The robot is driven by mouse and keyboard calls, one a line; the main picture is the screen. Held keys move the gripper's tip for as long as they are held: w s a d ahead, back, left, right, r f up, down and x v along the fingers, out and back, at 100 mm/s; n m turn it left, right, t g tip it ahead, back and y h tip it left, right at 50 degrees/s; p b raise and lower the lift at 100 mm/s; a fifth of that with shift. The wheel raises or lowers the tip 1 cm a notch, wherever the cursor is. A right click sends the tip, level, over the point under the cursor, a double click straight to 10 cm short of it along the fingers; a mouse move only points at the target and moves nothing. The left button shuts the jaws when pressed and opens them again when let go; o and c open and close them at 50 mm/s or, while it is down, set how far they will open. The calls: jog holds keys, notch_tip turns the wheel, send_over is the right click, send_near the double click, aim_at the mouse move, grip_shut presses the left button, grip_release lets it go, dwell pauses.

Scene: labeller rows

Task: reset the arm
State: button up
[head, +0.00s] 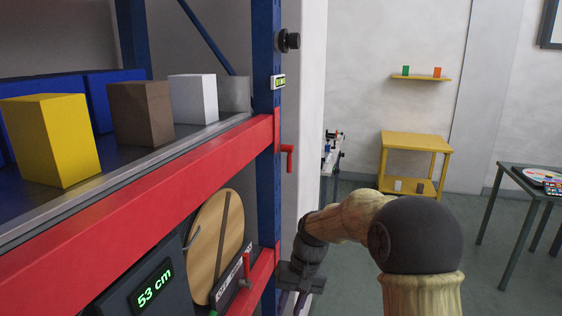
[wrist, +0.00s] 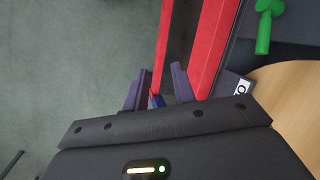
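My arm reaches forward from the lower right of the head view, with a pale wood-like link and dark joints. My gripper (head: 292,300) points downward beside the red and blue rack, near the picture's bottom edge. In the wrist view its two dark fingers (wrist: 159,86) stand apart with a gap between them. Part of the red rack and a small blue piece show through that gap. I see nothing held. Whether the fingers touch the rack cannot be told.
A red beam (head: 190,165) and a blue upright (head: 266,110) stand close left of my arm. The shelf holds a yellow box (head: 52,140), a brown box (head: 141,114) and a white box (head: 194,99). Grey floor (head: 350,250) is open at the right, before a yellow table (head: 415,142).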

jog(key=s+d+f+t+h, duration=0.1)
jog(key=s+d+t, duration=0.1)
jog(key=s+d, duration=0.4)
jog(key=s+d+m+t+h, duration=0.1)
jog(key=s+d+t+h, duration=0.1)
jog(key=s+d, duration=0.5)
jog(key=s, duration=0.2)
jog(key=shift+s+f+t, duration=0.3)
jog(key=shift+s+f, duration=0.05)
jog(key=shift+f, duration=0.05)
jog(key=shift+w, duration=0.1)
